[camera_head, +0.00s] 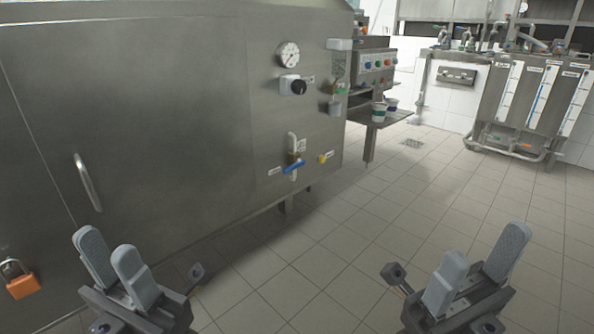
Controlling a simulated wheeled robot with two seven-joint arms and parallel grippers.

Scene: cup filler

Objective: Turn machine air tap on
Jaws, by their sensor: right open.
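The steel machine (130,110) fills the left of the head view. Low on its front is a pipe tap with a blue lever handle (294,167), lying roughly crosswise to its white pipe. A small yellow knob (326,157) is to its right. Labels sit beside both, too small to read, so I cannot tell which one is the air tap. My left gripper (107,243) is in the lower left, its two grey fingers a little apart and empty. My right gripper (486,240) is in the lower right, open and empty. Both are well away from the taps.
A gauge (288,55) and a black knob (298,87) are above the taps. An orange padlock (22,287) and a door handle (88,182) are on the left. A shelf (384,121) with cups juts out behind. The tiled floor ahead is clear.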

